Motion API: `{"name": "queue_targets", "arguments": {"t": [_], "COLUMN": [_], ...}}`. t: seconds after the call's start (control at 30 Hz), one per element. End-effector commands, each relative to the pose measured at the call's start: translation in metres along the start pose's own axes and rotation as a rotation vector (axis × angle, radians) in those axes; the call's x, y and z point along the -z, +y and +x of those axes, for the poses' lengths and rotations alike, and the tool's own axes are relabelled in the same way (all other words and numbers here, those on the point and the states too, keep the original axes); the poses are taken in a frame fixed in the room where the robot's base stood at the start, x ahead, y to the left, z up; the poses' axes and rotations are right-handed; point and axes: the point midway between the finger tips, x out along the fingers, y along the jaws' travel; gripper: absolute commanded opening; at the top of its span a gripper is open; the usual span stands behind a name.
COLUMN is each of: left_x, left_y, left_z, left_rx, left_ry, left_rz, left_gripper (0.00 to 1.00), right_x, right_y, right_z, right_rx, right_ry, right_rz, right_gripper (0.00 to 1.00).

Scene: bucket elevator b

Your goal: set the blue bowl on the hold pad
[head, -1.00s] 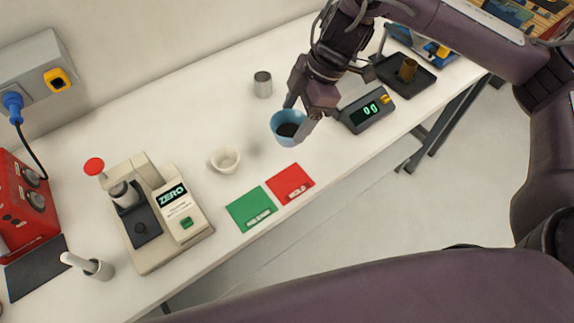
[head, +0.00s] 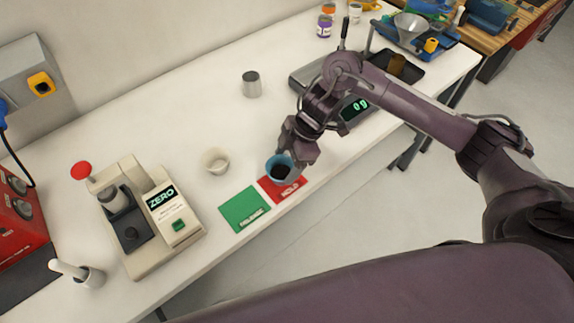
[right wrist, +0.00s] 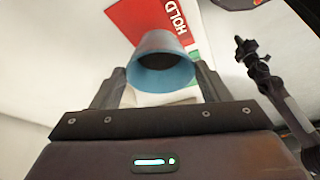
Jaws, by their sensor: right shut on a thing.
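The blue bowl (head: 279,167), with dark contents, is in my right gripper (head: 288,160), whose fingers close on its sides. In the head view the bowl overlaps the upper part of the red hold pad (head: 287,190). In the right wrist view the bowl (right wrist: 162,65) sits between the fingers, with the red pad (right wrist: 150,22) marked HOLD beyond it. I cannot tell whether the bowl touches the pad. My left gripper is not in view.
A green pad (head: 244,209) lies left of the red one. A white bowl (head: 215,160), a metal cup (head: 251,84) and a beige device reading ZERO (head: 150,215) stand on the white table. A scale with a green display (head: 353,109) is behind my right arm.

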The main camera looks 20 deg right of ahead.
Motion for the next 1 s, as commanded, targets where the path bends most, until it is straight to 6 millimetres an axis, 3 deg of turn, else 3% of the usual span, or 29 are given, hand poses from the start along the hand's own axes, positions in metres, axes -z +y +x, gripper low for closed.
{"name": "queue_targets", "arguments": {"t": [0.17,0.57,0.6,0.7,0.77,1.0], "left_x": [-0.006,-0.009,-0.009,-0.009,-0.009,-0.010], "left_y": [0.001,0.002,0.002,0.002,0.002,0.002], "left_z": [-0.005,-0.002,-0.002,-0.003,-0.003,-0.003], "left_rx": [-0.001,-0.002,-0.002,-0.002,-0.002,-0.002], "left_ry": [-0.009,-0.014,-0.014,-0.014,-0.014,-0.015], "left_rz": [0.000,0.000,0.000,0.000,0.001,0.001], "left_gripper": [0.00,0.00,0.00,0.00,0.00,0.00], "right_x": [-0.009,-0.011,-0.011,-0.011,-0.011,-0.011], "right_y": [-0.001,0.000,0.000,0.000,0.000,0.000], "right_z": [0.022,0.028,0.028,0.027,0.027,0.027], "right_rx": [0.002,0.001,0.000,0.001,0.001,0.001], "right_ry": [0.000,0.000,-0.001,-0.001,-0.001,-0.001], "right_rz": [0.001,0.000,0.000,0.000,0.000,0.000], "right_gripper": [0.39,0.39,0.73,0.86,0.92,0.92]}}
